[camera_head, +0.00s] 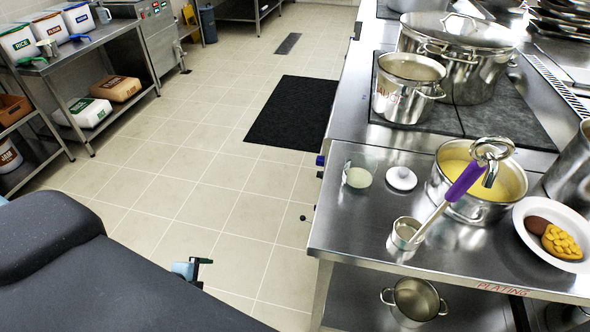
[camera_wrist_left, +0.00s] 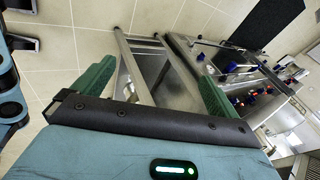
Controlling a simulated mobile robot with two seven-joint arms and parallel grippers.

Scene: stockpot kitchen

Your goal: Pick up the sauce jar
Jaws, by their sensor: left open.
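A small clear glass jar (camera_head: 357,176) with pale contents stands on the steel plating counter (camera_head: 345,228), near its left edge. I take it to be the sauce jar; no label on it is readable. A white round lid (camera_head: 401,178) with a knob lies just right of it. My left gripper (camera_head: 192,268) is low over the floor, left of the counter and well apart from the jar. In the left wrist view, its green fingers (camera_wrist_left: 156,76) are spread with nothing between them. The jar cannot be made out there. My right gripper is not in view.
A pot of yellow soup (camera_head: 460,205), a purple-handled ladle (camera_head: 464,182) and a plate of food (camera_head: 552,235) crowd the counter right of the jar. Pots stand on the stove behind. Open tiled floor (camera_head: 215,205) and a black mat (camera_head: 290,112) lie left.

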